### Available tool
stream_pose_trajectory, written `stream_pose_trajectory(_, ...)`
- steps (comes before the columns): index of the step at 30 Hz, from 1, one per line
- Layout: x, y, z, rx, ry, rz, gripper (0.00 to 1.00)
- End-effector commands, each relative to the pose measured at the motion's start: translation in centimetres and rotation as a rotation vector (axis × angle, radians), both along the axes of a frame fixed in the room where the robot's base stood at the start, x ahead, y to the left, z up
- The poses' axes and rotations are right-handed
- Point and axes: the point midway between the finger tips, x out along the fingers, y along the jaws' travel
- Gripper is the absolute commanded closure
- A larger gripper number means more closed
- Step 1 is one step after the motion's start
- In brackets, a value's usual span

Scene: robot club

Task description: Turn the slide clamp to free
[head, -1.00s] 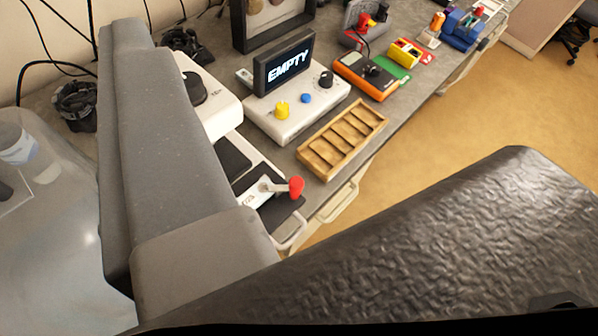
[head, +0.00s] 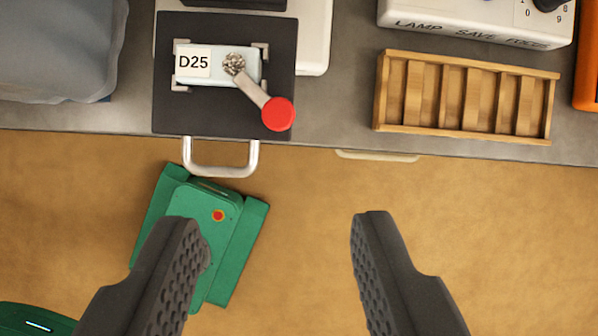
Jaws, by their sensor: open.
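The slide clamp is a short metal lever (head: 254,92) with a round red knob (head: 278,114), pivoting near a speckled round spot (head: 234,64). It lies over a pale slide labelled D25 (head: 193,62), held between metal corner brackets on a black stage (head: 172,112). The lever points down and right, its knob past the slide's lower right corner. My gripper (head: 282,232) is open and empty, fingers wide apart. Its fingertips show below the bench edge in the picture, apart from the red knob.
A wooden slotted rack (head: 466,135) is on the bench to the right, beside a white device (head: 470,28). A metal handle (head: 221,171) juts from the bench front. My green base shows below. A grey translucent cover (head: 60,50) is at left.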

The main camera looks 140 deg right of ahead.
Motion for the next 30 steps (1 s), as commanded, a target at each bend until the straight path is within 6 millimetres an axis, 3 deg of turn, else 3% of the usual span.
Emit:
stream_pose_trajectory(5, 0.5, 0.2, -1.6, 0.001, 0.005, 0.002, 0.57)
stream_pose_trajectory(21, 3.8, 1.8, -10.5, 0.002, 0.006, 0.003, 0.57)
stream_pose_trajectory(30, 4.7, 2.1, -12.6, 0.001, 0.002, 0.002, 0.57)
